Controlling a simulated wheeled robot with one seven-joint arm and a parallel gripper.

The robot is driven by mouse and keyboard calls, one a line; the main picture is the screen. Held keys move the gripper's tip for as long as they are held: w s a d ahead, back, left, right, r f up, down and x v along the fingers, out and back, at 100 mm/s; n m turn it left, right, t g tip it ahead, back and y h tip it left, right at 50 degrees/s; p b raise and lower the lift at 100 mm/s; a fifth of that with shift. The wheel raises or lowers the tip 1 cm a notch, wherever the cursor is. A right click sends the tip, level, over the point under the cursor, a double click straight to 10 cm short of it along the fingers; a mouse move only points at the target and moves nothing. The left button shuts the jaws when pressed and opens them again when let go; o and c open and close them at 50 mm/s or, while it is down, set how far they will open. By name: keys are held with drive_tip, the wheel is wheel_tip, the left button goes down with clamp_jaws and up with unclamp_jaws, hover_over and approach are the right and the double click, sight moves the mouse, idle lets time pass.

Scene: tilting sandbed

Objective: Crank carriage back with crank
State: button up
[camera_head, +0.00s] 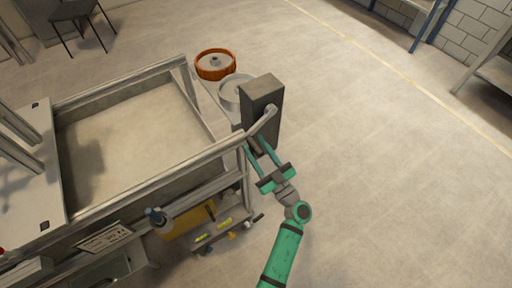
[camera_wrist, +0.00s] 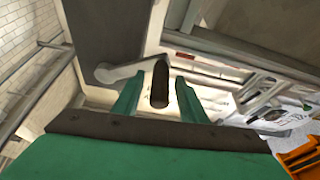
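The crank's pale arm (camera_head: 262,122) is at the grey upright box (camera_head: 262,95) on the near right corner of the sandbed. In the wrist view the crank arm (camera_wrist: 118,73) ends in a dark rounded handle (camera_wrist: 160,84). My gripper (camera_head: 257,146) is at the crank from below right. In the wrist view its two green fingers (camera_wrist: 160,92) stand open on either side of the handle, with gaps showing on both sides. A pale plate with pipes (camera_head: 38,165), apparently the carriage, lies across the left end of the sandbed.
The sandbed's frame (camera_head: 150,186) and pale sand (camera_head: 140,130) fill the left. A low shelf with bottle and tools (camera_head: 205,225) is left of my arm. Floor at right is clear.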

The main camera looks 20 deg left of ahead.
clamp_jaws()
